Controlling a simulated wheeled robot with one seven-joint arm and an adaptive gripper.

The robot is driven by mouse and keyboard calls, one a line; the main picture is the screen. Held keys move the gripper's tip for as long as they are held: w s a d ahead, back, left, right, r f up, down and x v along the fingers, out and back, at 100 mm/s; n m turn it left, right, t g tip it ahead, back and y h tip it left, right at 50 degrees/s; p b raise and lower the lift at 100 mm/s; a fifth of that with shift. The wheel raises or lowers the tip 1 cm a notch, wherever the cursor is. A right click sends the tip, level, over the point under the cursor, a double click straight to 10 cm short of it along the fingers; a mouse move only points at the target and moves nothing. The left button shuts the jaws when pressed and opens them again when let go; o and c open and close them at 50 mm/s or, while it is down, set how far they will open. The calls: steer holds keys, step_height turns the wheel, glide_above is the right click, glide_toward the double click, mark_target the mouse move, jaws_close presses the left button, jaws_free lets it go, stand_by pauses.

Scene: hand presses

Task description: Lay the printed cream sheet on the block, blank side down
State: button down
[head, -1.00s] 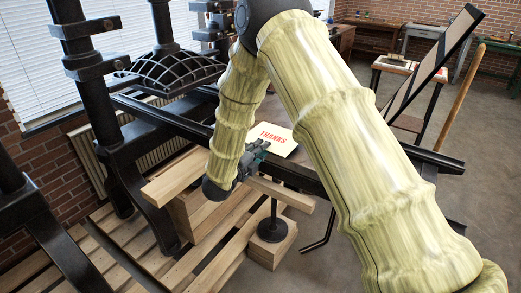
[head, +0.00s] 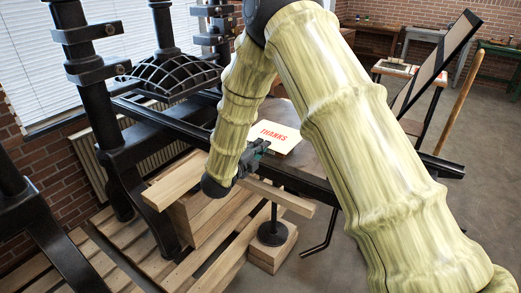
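The cream sheet (head: 277,138) shows the red printed word THANKS facing up. My gripper (head: 262,146) is at the sheet's near left edge, and the sheet extends from its fingertips toward the back right. The fingers are small and partly hidden, so I cannot tell whether they are closed on the sheet. The sheet is over or on the dark bed of the press (head: 297,174); the gap beneath it is not clear. I cannot make out the block.
A black hand press (head: 165,75) with a latticed arch stands at the left. Wooden beams (head: 175,182) and a slatted pallet (head: 130,262) lie below my gripper. A tilted framed panel (head: 437,62) stands at the right, with a small table behind it.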

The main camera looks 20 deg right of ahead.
steer(key=shift+f, duration=0.1)
steer(key=s+a+r, duration=0.3)
steer(key=s+a, duration=0.1)
steer(key=a, duration=0.1)
steer(key=shift+a, duration=0.25)
stand_by(0.9)
steer(key=shift+s, duration=0.1)
